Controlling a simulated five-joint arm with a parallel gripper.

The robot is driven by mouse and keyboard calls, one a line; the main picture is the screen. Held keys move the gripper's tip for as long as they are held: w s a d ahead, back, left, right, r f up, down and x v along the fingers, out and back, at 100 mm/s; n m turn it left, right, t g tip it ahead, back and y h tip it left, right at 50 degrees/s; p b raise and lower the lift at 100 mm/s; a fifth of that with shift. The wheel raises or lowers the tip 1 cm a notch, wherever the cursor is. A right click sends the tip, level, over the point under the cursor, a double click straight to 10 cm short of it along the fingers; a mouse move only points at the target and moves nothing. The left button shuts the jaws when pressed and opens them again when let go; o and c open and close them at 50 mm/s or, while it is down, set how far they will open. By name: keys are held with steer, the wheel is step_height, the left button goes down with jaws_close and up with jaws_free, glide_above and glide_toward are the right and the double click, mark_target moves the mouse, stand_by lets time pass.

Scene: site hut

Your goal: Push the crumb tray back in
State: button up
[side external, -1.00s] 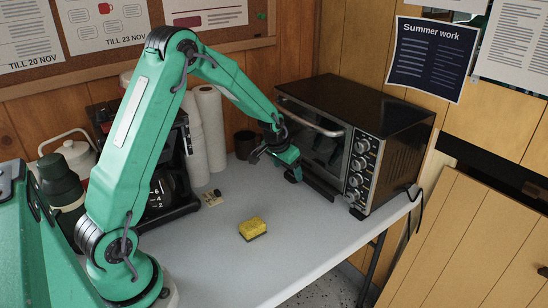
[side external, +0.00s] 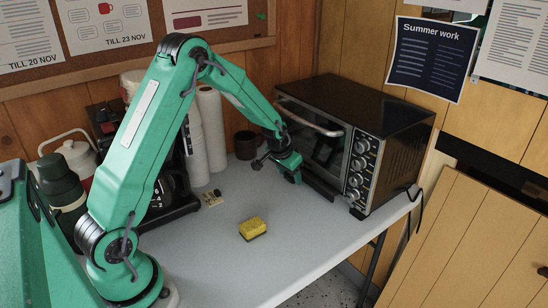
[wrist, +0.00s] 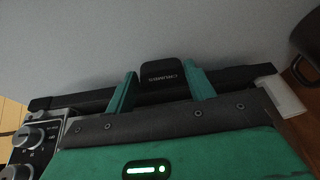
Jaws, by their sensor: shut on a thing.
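The crumb tray's black tab (wrist: 162,76), marked CRUMBS, sits between my gripper's two green fingertips (wrist: 160,86) in the wrist view. My gripper is shut on this tab. The tray's dark front edge (wrist: 228,79) runs across behind the fingers. The toaster oven (side external: 370,120) stands at the back right of the table in the side view, with its glass door closed. My gripper (side external: 292,172) is low in front of the oven's lower left front in that view. It hides the tab there, and I cannot tell how far the tray sticks out.
A yellow sponge (side external: 253,228) lies on the grey table (side external: 300,245) in front of the oven. A dark mug (side external: 246,145) and paper rolls (side external: 210,130) stand behind my arm. A coffee maker (side external: 165,190) is to the left.

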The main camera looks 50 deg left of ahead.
steer(key=shift+w+a, duration=0.15)
steer(key=shift+w, duration=0.95)
steer(key=shift+w+a, duration=0.15)
steer(key=shift+w, duration=0.95)
steer(key=o, duration=1.2)
steer(key=shift+c, duration=0.2)
steer(key=shift+o, duration=1)
steer(key=shift+d, duration=0.15)
steer(key=shift+r, duration=0.15)
